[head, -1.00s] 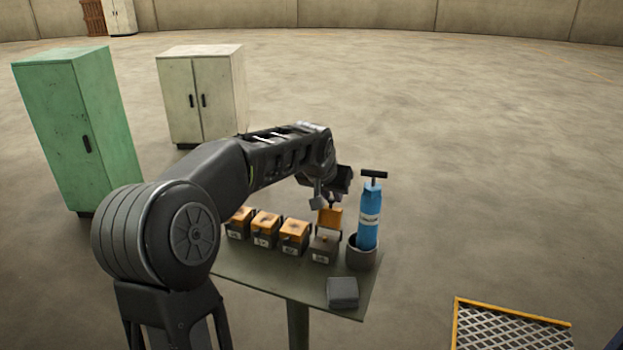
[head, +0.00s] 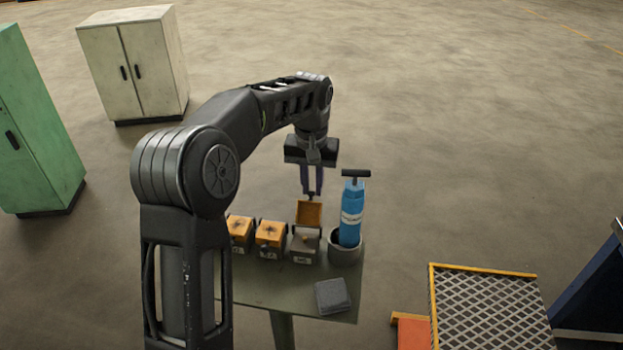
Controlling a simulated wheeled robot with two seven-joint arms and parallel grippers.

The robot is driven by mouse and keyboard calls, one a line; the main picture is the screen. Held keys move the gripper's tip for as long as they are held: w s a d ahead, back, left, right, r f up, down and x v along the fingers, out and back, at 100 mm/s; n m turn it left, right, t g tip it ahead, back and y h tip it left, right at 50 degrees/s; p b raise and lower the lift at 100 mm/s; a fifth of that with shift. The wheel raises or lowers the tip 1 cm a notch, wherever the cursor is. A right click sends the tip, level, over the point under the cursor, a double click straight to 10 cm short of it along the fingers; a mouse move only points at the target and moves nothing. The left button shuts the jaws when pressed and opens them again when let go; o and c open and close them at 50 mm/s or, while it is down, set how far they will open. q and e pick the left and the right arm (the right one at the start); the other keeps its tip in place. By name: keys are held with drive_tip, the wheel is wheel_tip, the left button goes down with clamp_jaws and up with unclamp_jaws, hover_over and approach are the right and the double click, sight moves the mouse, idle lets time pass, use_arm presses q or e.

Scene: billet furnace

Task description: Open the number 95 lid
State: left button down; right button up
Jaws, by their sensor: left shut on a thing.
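A row of small boxes with orange lids stands on the table. The rightmost box (head: 305,246) has its orange lid (head: 309,213) swung up, standing nearly upright at its back, and its grey top shows. Its label is too small to read surely as 95. My left gripper (head: 312,193) points down above this lid and is shut on the knob at the lid's upper edge. Two neighbouring boxes (head: 270,238) and (head: 239,232) have their lids down. My left arm hides the table's left part. My right gripper is not in view.
A blue cylinder with a T-handle (head: 351,215) stands in a grey cup (head: 345,248) close right of the open box. A grey block (head: 333,296) lies at the table's (head: 265,290) front. A yellow-edged grating (head: 490,310) is at right. Cabinets (head: 135,65) stand behind left.

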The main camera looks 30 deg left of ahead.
use_arm(q)
drive_tip(key=shift+w, duration=0.1)
idle(0.4)
drive_tip(key=c, duration=1.3)
unclamp_jaws()
drive_tip(key=shift+c, duration=0.2)
